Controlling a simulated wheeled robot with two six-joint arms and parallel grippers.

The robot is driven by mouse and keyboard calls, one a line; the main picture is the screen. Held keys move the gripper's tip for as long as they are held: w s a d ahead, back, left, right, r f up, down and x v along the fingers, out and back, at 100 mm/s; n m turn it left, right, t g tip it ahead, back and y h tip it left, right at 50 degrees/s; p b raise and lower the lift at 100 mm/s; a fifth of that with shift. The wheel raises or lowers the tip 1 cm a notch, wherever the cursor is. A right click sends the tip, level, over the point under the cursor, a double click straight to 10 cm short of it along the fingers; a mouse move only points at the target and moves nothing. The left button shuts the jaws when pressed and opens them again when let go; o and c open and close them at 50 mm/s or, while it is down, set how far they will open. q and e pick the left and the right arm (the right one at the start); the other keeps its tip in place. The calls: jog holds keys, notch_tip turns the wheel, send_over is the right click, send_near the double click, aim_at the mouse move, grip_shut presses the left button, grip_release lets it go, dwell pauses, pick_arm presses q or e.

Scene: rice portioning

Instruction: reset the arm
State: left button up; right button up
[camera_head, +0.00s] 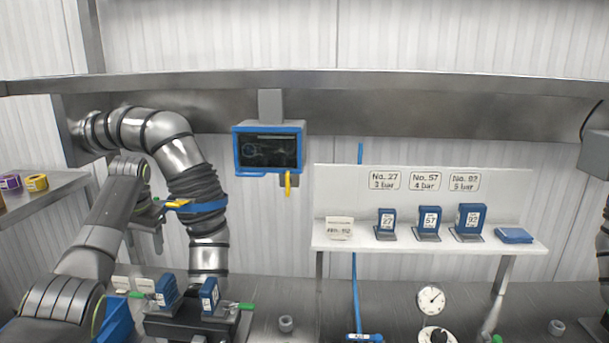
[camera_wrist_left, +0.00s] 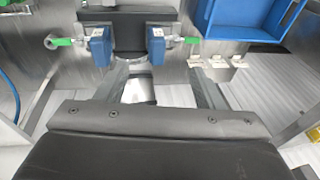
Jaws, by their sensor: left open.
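My left arm comes in from the left in the head view and reaches up and back. Its gripper (camera_head: 152,218) is raised beside the ribbed lower part of a large steel pipe (camera_head: 180,152), and I cannot tell whether they touch. In the left wrist view the two fingers of the left gripper (camera_wrist_left: 158,72) stand apart with nothing between them. Beyond them is a black block with two blue pieces (camera_wrist_left: 101,46) on green-handled fittings. In the head view the same blue pieces (camera_head: 166,290) stand at the lower left. My right gripper is not seen.
A blue-framed screen (camera_head: 268,148) hangs at the centre. A white shelf (camera_head: 345,247) at right holds blue numbered blocks (camera_head: 429,222). A gauge (camera_head: 431,299) stands on the steel counter. A blue bin (camera_wrist_left: 245,18) lies at the top of the left wrist view. A side shelf (camera_head: 45,192) holds tape rolls.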

pick_arm(q)
jog(key=s+d+f, duration=0.1)
jog(key=s+f, duration=0.2)
jog(key=f, duration=0.5)
jog(key=s+f, duration=0.3)
jog(key=f, duration=0.5)
jog(key=s+d+f, duration=0.3)
jog(key=s+f, duration=0.9)
jog(key=s, duration=0.2)
jog(key=s+d+r+n+t, duration=0.1)
jog(key=s+d, duration=0.1)
jog(key=s, duration=1.3)
jog(key=s+d+r+n+t, duration=0.1)
jog(key=s+d, duration=0.1)
jog(key=s, duration=1.2)
notch_tip(320, 180, down, 29)
jog(key=a+g+b, duration=0.2)
jog(key=b, duration=0.3)
jog(key=s+d+f+b, duration=0.1)
jog(key=s+f+b, duration=0.1)
jog(key=s+f, duration=0.5)
jog(key=s+f+b, duration=0.3)
jog(key=s+f, duration=0.5)
jog(key=f, duration=0.7)
jog(key=shift+d+f+g+h, duration=0.25)
jog(key=shift+d+g+h, duration=0.05)
jog(key=shift+d+g, duration=0.1)
